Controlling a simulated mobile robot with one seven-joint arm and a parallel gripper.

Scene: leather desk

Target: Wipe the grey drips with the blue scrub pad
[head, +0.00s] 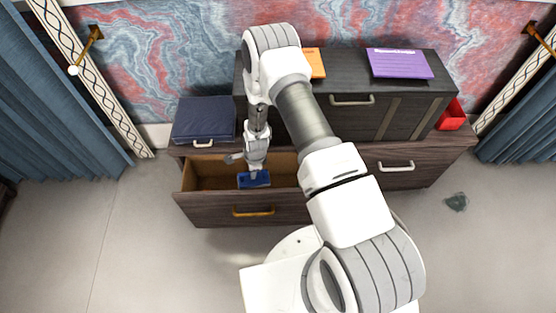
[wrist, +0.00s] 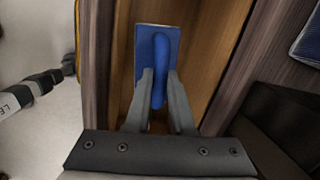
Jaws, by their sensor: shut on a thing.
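The blue scrub pad (wrist: 142,42) is a flat blue rectangle with a rounded blue handle, and it shows inside the open drawer. My gripper (wrist: 160,84) is shut on the pad's handle in the wrist view. In the head view my gripper (head: 255,170) reaches down into the drawer, and the pad (head: 262,181) shows below the fingers. I cannot tell whether the pad touches the drawer floor. A dark grey patch (head: 457,202), likely the grey drips, lies on the floor to the right of the dresser.
The open drawer (head: 205,183) has wooden walls around the pad. A dark blue case (head: 204,119) sits on the dresser's left. A dark cabinet (head: 420,95) carries a purple book (head: 399,64) and an orange one (head: 317,63). A red box (head: 452,117) stands right. The floor in front is clear.

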